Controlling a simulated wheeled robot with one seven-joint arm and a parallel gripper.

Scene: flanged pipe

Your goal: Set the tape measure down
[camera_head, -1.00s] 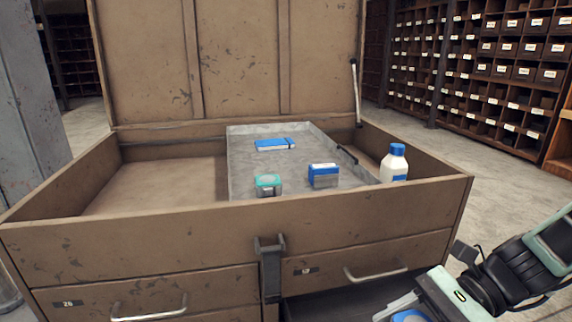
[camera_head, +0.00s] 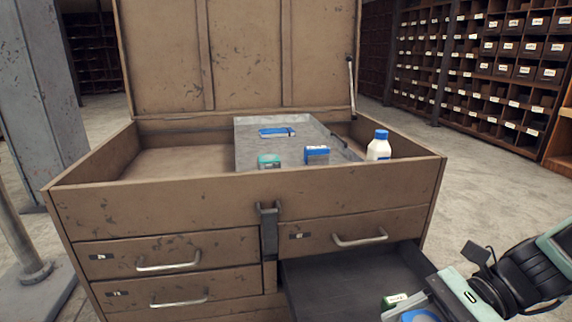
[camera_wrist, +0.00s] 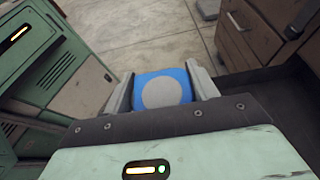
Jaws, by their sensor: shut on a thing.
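The tape measure (camera_wrist: 163,90) is blue with a round grey disc on its face. My gripper (camera_wrist: 162,82) is shut on it, with one pale finger on each side. In the head view my gripper (camera_head: 408,306) is at the lower right, over or beside the front right part of the open drawer (camera_head: 340,282). Only part of the blue tape measure (camera_head: 420,315) shows there, at the bottom edge. I cannot tell its height above the drawer floor.
A small green-and-white box (camera_head: 394,300) is in the drawer near my gripper. The brown chest (camera_head: 160,205) has its lid up. Its grey tray (camera_head: 250,135) holds a blue notebook (camera_head: 277,132), a blue box (camera_head: 317,154) and a teal item (camera_head: 269,161). A white bottle (camera_head: 378,149) stands right.

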